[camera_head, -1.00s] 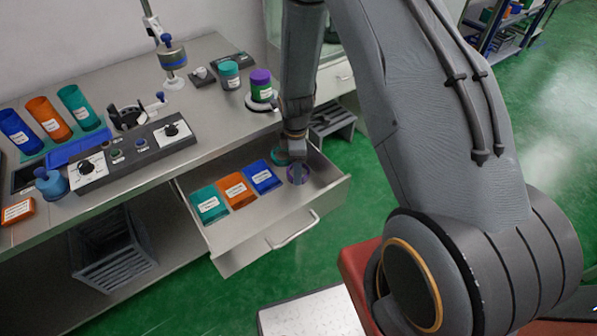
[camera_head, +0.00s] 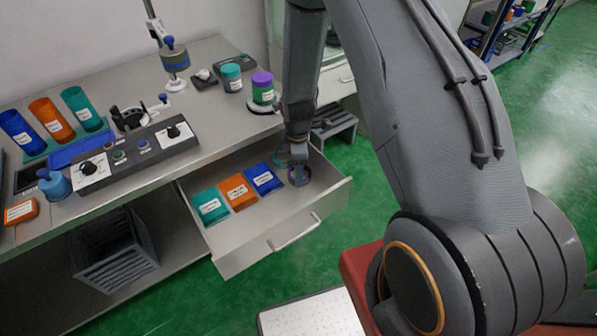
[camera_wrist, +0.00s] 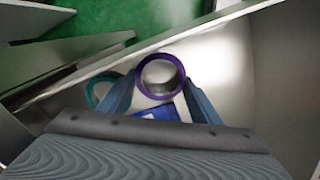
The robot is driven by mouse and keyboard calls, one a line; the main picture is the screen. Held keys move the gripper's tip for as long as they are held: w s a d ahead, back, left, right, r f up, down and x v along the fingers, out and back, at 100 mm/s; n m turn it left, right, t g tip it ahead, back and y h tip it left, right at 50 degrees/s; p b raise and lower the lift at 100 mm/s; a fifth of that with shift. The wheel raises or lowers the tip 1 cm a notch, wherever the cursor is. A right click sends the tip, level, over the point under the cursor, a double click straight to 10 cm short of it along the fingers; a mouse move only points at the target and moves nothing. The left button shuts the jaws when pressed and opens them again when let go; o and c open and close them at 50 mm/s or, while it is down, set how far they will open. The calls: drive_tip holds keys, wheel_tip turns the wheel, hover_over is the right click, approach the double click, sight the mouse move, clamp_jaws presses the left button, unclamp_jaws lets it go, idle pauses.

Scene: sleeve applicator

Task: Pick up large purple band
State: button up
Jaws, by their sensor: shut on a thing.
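The large purple band (camera_wrist: 140,80) is a purple ring with a pale inside, seen from above in the wrist view. It is in the right end of the open drawer, and its purple rim shows small in the head view (camera_head: 308,179). My gripper (camera_wrist: 159,82) has its two blue-grey fingers on opposite sides of the band, shut on it. In the head view my gripper (camera_head: 298,166) reaches down into the drawer at the band. Whether the band still touches the drawer floor I cannot tell.
A teal ring (camera_wrist: 94,93) lies close beside the band. Teal (camera_head: 210,206), orange (camera_head: 238,191) and blue (camera_head: 264,178) labelled packs lie to the left in the drawer. The drawer's walls (camera_head: 330,197) surround my gripper closely. The bench (camera_head: 215,125) stands behind, with jars and a control panel.

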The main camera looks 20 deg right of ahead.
wheel_tip(320, 180, up, 18)
drive_tip(key=b, duration=0.3)
idle(0.3)
drive_tip(key=shift+r+p, duration=0.75)
drive_tip(key=shift+r, duration=0.1)
